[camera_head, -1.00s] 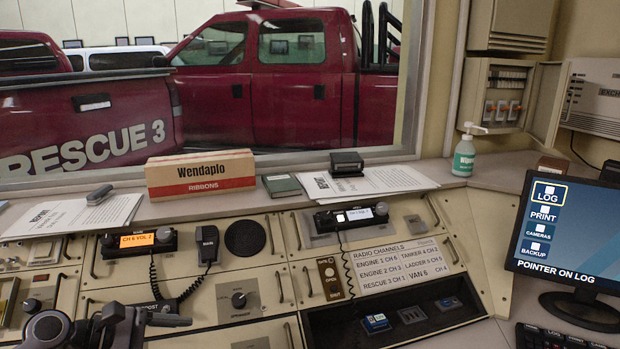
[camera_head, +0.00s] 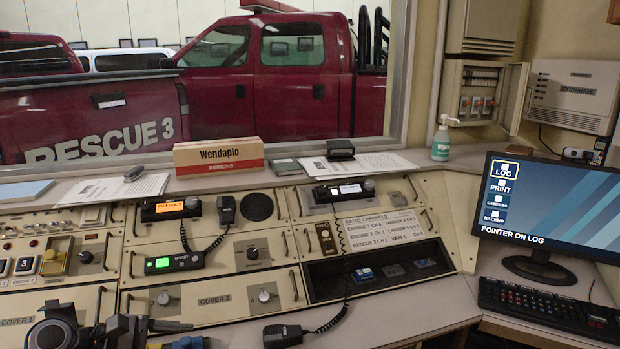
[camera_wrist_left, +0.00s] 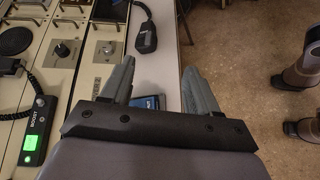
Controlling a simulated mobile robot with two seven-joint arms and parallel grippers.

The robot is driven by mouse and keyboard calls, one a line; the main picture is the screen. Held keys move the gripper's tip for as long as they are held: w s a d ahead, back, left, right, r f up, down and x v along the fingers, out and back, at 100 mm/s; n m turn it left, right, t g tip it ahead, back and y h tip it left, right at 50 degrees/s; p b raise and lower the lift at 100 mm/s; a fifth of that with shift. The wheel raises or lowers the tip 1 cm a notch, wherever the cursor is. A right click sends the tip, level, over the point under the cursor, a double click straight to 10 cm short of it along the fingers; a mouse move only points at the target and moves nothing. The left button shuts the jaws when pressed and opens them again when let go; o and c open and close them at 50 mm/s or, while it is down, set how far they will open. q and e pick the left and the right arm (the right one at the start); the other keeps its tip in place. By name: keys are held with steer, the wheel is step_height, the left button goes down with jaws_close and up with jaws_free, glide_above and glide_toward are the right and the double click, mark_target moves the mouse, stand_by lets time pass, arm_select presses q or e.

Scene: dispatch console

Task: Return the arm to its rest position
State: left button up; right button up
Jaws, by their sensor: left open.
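My left gripper (camera_head: 150,326) is low at the left front of the console in the head view, its arm entering at the bottom left. In the left wrist view its two grey fingers (camera_wrist_left: 158,68) are apart, with nothing held between them. A small blue item (camera_wrist_left: 150,102) shows below, in the gap between the fingers. It seems to lie on the desk's front edge, but its contact is hard to tell. A blue item (camera_head: 185,342) also shows beside the gripper in the head view. My right gripper is not in view.
A corded handset (camera_head: 285,335) lies on the front desk strip. A radio with a green display (camera_head: 172,262) stands behind the gripper. A monitor (camera_head: 550,205) and keyboard (camera_head: 550,310) are at the right. Bare floor (camera_wrist_left: 240,80) shows beyond the desk edge.

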arm_select(q)
steer(key=s+d+f+m+t+y, duration=0.1)
steer(key=s+f+m, duration=0.1)
steer(key=f, duration=0.4)
steer(key=s+d+f+m+y, duration=0.1)
steer(key=s+f+m+y, duration=0.1)
steer(key=f, duration=0.3)
steer(key=s+f+m+t+y, duration=0.1)
steer(key=s+f+m+y, duration=0.1)
steer(key=s+f+m, duration=0.2)
steer(key=s+d+f+m+t+y, duration=0.1)
steer(key=s+f+m+t+y, duration=0.1)
steer(key=s+m, duration=0.8)
steer(key=s+f+y, duration=0.1)
steer(key=s+f, duration=0.1)
steer(key=s, duration=0.1)
steer(key=shift+d+m+t+y, duration=0.15)
steer(key=shift+m+t+y, duration=0.15)
